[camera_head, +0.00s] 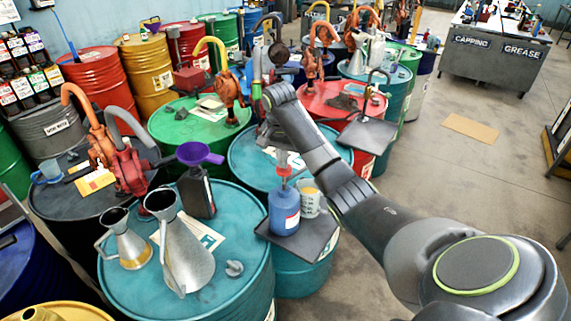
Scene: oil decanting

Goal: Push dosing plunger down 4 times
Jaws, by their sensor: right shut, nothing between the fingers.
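A blue dosing bottle (284,210) with a white label stands upright on a dark tray (318,238) at the edge of a teal drum. Its red dosing plunger (283,172) is at the top. A clear measuring cup (309,199) with amber liquid stands just right of the bottle. My right arm reaches in from the lower right and bends down over the bottle. My right gripper (282,157) is shut and empty, pointing down directly above the plunger. I cannot tell whether its tips touch the plunger. My left gripper is not in view.
Metal pouring jugs (181,248), a dark container (197,194) and a purple funnel (200,153) stand on the front teal drum (232,282). Drums with orange hand pumps (230,80) crowd the left and back. Floor at right is mostly clear, with a cardboard piece (471,128).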

